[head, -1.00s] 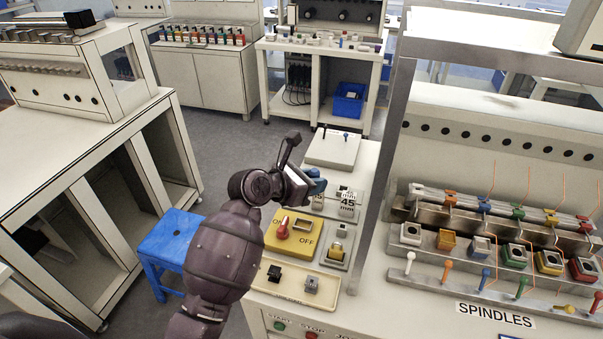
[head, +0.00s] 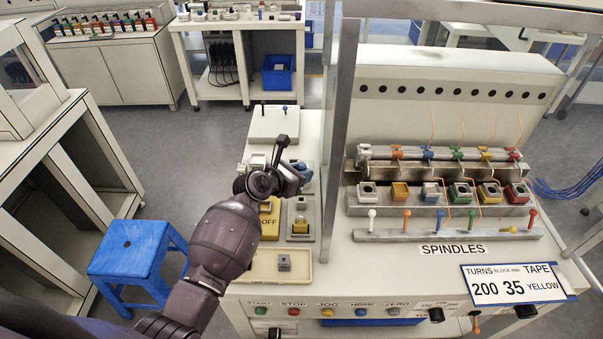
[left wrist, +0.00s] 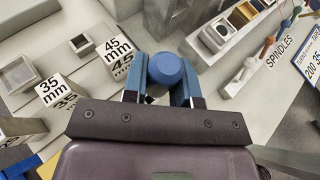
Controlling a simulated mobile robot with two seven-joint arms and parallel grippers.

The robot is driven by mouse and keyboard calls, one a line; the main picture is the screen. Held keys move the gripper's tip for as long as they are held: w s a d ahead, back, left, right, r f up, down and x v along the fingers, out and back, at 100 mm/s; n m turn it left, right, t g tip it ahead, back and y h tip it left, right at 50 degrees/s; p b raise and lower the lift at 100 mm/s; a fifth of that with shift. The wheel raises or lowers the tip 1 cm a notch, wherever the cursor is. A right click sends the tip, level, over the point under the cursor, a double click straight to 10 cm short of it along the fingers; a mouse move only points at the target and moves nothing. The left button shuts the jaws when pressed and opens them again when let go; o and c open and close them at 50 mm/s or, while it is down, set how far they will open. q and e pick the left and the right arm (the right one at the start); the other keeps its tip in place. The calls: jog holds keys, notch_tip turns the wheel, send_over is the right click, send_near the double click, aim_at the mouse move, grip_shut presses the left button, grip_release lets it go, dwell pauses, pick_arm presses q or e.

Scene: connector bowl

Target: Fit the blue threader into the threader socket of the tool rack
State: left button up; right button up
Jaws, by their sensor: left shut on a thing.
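My left gripper (head: 303,172) is shut on a blue piece with a round end, which I take as the blue threader (left wrist: 166,69). In the left wrist view, the piece sits between the two fingers, its round end showing and its far part hidden. The gripper is above the left part of the bench, left of the post and apart from the rack. The stepped rack labelled SPINDLES (head: 440,230) holds coloured blocks and a front row of coloured pegs. I cannot tell which opening is the threader socket. My right gripper is not in view.
Size blocks marked 35 mm (left wrist: 55,89) and 45 mm (left wrist: 114,49) lie near the gripper. A metal post (head: 338,130) stands between gripper and rack. A white box (head: 273,122) with small pegs is behind; a shallow tray (head: 265,268) is in front.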

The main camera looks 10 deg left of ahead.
aim_at(300, 206)
pick_arm(q)
jog(key=shift+r+p, duration=0.1)
jog(key=shift+p, duration=0.5)
jog(key=shift+f+b, duration=0.65)
jog(key=shift+f, duration=0.55)
jog(key=shift+f+b, duration=0.5)
jog(key=shift+f, duration=0.5)
jog(key=shift+f+b, duration=1.1)
jog(key=shift+f, duration=0.75)
dwell(0.5)
jog(key=o, duration=1)
